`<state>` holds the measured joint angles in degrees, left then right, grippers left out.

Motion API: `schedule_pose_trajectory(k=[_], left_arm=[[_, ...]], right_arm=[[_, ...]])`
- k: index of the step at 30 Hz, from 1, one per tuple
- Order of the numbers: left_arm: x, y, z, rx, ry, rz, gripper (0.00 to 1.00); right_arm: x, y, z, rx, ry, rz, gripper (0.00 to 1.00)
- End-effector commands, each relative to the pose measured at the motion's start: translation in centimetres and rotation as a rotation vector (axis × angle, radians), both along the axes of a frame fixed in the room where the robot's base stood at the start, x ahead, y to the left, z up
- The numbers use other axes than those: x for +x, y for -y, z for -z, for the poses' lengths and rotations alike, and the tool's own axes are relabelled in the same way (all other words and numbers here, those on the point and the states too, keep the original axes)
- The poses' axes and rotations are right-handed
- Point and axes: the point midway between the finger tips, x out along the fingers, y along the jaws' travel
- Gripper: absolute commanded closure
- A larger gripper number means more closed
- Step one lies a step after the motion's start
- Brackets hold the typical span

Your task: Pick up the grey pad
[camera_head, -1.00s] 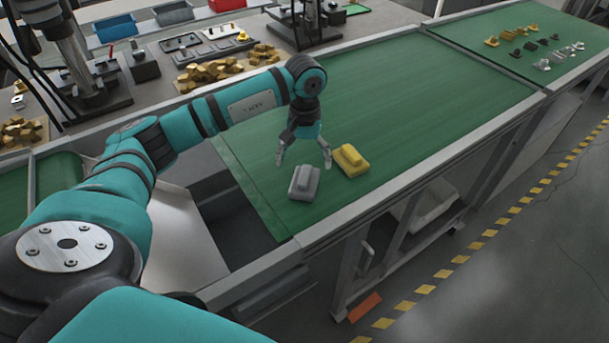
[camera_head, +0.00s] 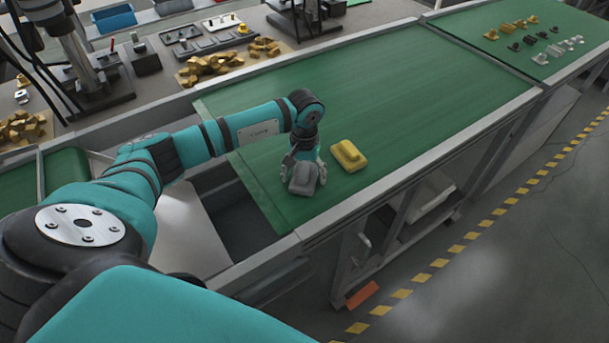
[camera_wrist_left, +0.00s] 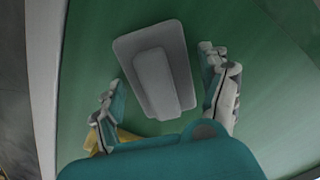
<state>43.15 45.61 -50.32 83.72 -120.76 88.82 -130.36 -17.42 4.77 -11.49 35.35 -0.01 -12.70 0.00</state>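The grey pad (camera_head: 302,187), a flat block with a raised ridge, lies on the green belt surface near its front left end. My left gripper (camera_head: 305,172) has come down over it and partly hides it in the head view. In the left wrist view the pad (camera_wrist_left: 160,75) lies between the two spread fingers of my left gripper (camera_wrist_left: 163,85), one on each side. The fingers look open, with small gaps to the pad's edges. My right gripper does not show.
A yellow pad (camera_head: 348,156) lies just right of the grey pad, close to my left gripper. A metal rail (camera_head: 400,190) runs along the belt's front edge. Small yellow, black and grey parts stand at the far right. The middle of the belt is clear.

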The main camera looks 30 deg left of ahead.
Motion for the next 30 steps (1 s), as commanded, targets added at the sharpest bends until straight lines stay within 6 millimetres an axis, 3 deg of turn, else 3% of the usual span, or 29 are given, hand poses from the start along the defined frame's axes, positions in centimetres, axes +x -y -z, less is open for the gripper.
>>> schedule_pose_trajectory(k=[1, 12, 22, 29, 30], left_arm=[[0.0, 0.0, 0.0, 0.0, 0.0, 0.0, 0.31], [0.0, 0.0, -0.1, 0.0, 0.0, 0.0, 0.77], [0.1, 0.0, -0.6, -0.001, 0.004, 0.0, 0.77], [0.1, -0.1, -3.4, 0.002, 0.007, 0.0, 0.77], [-0.9, 0.3, -3.3, 0.001, 0.001, 0.004, 0.77]], right_arm=[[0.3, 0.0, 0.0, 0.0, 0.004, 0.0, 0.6], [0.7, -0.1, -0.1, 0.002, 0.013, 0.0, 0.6], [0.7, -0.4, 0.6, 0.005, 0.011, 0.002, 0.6], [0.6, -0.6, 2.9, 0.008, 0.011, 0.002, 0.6], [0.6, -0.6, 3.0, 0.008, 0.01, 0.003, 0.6]])
